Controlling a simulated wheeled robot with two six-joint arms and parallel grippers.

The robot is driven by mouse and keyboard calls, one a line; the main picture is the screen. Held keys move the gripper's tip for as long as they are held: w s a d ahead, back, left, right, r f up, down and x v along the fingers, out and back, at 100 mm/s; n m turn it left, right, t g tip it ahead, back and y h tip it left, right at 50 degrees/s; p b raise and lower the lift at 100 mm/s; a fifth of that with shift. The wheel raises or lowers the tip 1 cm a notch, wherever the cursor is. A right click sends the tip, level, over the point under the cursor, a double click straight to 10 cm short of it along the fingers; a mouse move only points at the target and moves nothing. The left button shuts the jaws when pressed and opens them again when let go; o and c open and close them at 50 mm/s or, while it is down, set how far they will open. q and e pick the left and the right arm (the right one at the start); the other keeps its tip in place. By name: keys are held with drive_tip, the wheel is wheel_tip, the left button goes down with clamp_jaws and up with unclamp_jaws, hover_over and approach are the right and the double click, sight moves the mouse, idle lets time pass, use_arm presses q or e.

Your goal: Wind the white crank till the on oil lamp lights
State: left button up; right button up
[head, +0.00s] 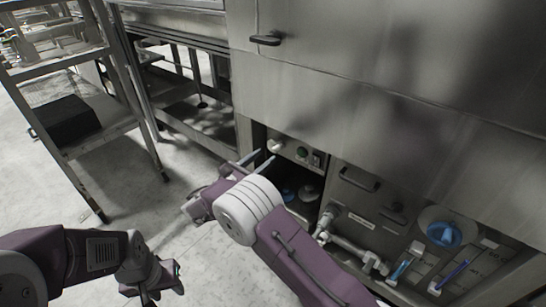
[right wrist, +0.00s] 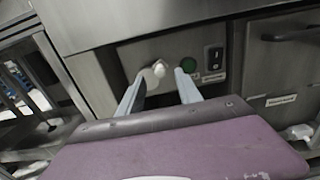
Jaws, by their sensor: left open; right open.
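The white crank (head: 276,145) sits on a recessed grey panel under the big steel cabinet. In the right wrist view it shows as a white hub with a rounded knob (right wrist: 159,69). A round green lamp (head: 301,152) is just right of it; it looks dark green, and I cannot tell if it is the oil lamp. My right gripper (head: 258,161) is open, with its fingers pointing at the panel. In the wrist view the knob appears between the fingertips; contact cannot be told. My left gripper (head: 158,283) is low at the left, open and away from the panel.
A black rocker switch (head: 316,158) is right of the green lamp. A dark open bay is below the panel. A metal rack (head: 70,75) stands left, with free floor before it.

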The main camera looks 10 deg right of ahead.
sight(273, 152)
drive_tip(key=b+x, duration=0.1)
drive_tip(key=x, duration=0.3)
drive_tip(key=shift+w+d+f+b, duration=0.2)
drive_tip(key=shift+d+b, duration=0.1)
drive_tip(key=shift+b, duration=0.1)
drive_tip(key=shift+w+d+r, duration=0.1)
drive_tip(key=shift+w+d, duration=0.15)
use_arm(q)
wheel_tip(273, 152, down, 3)
drive_tip(key=shift+r, duration=0.1)
use_arm(e)
clamp_jaws()
